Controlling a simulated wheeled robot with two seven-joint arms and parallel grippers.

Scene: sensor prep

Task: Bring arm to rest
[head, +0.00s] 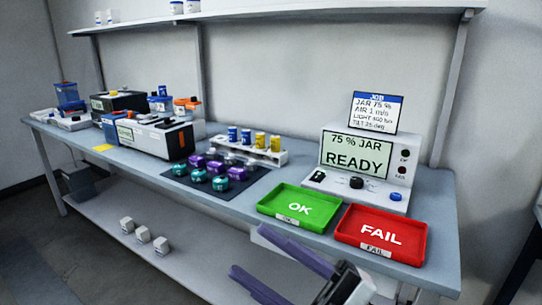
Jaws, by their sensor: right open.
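My right gripper (247,250) comes in at the bottom of the head view, low in front of the bench's front edge. Its two purple fingers are spread apart with nothing between them. Its wrist (346,286) is at the lower edge of the picture. My left gripper is not in the view.
The bench (240,205) carries a green OK tray (272,209), a red FAIL tray (352,238) and a tester (352,165) reading READY. Purple and teal sensors stand on a dark mat (228,199). A rack (278,160) holds vials. Small white boxes (143,234) sit on the lower shelf.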

